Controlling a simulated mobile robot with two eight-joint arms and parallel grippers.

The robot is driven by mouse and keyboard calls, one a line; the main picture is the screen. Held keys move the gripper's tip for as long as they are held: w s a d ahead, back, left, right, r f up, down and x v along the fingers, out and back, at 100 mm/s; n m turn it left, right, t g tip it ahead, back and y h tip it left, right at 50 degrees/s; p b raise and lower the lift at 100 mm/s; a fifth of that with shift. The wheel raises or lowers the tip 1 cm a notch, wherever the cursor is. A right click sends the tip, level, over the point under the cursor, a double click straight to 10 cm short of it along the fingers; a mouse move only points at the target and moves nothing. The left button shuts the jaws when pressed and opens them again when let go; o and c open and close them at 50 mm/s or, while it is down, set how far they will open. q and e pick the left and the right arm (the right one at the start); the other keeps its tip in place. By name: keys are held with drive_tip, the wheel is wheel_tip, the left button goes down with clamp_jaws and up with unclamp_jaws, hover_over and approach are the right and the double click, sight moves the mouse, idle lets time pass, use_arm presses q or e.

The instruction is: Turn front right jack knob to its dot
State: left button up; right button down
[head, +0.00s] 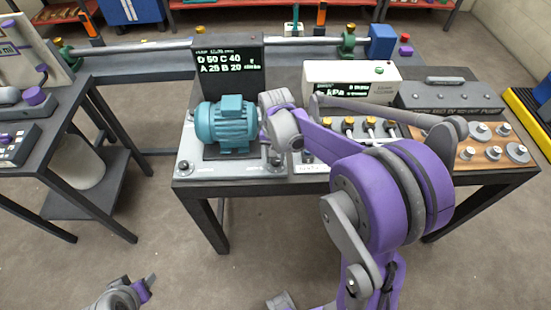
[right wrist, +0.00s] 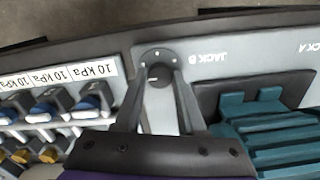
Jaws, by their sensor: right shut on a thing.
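The front right jack knob (right wrist: 158,72), marked JACK B, is a small dark knob with a white line on a dark round dial with small pale dots. It shows in the right wrist view, top centre. My right gripper (right wrist: 161,80) is shut on it, one finger at each side. In the head view, my right arm reaches over the right part of the motor's plate and hides the knob. The teal motor (head: 226,124) stands on the pale plate (head: 196,150). My left gripper (head: 146,286) is low at the left, away from the table; its jaws are unclear.
A black display (head: 229,68) and a white kPa box (head: 352,82) stand behind. Metal discs (head: 494,152) lie on a wooden board at the right. Floor in front is free.

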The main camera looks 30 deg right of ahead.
sight(276, 161)
drive_tip(key=n+b, duration=0.1)
drive_tip(key=n, duration=0.3)
drive_tip(key=shift+n, duration=0.3)
drive_tip(key=n, duration=0.4)
drive_tip(key=shift+n+b, duration=0.3)
drive_tip(key=shift+b, duration=0.1)
drive_tip(key=n, duration=0.4)
drive_tip(key=shift+n+b, duration=0.3)
drive_tip(key=shift+n, duration=2.2)
drive_tip(key=c, duration=0.5)
unclamp_jaws()
wheel_tip(276, 161, up, 11)
